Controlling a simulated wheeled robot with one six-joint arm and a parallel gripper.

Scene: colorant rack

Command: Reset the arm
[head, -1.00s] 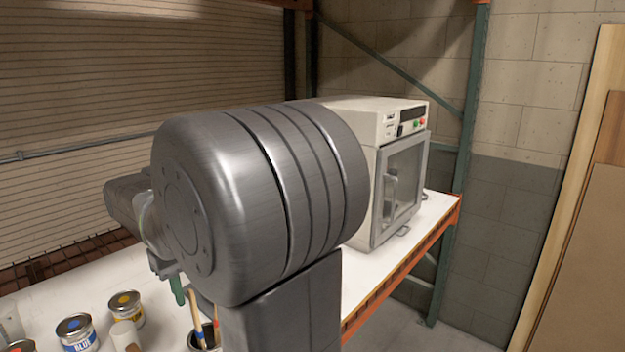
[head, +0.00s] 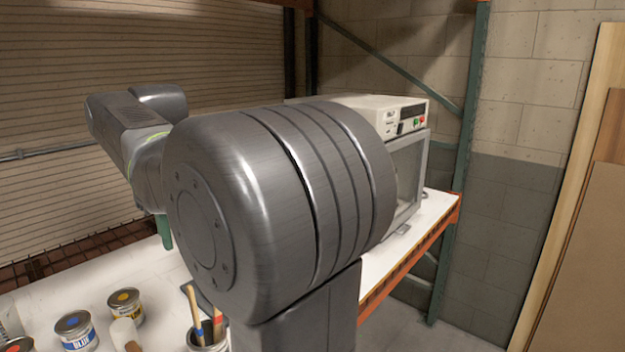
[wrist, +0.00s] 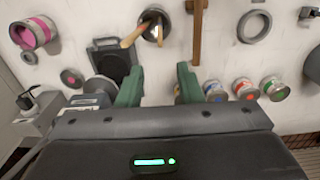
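My gripper (wrist: 160,84) shows in the wrist view as two green fingers set well apart, with nothing between them. It is open and hangs above the white table (wrist: 222,60). In the head view only one green finger (head: 164,232) shows, to the left of my large grey arm joint; the rest of the gripper is hidden behind my arm. My forearm reaches up and to the left over the table.
A blue-labelled can (head: 76,332), a yellow-labelled can (head: 125,306) and a cup with brushes (head: 207,332) stand on the table. A white oven (head: 410,150) stands behind my arm. The wrist view also shows a pink-paint can (wrist: 34,34) and a dark flat device (wrist: 110,60).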

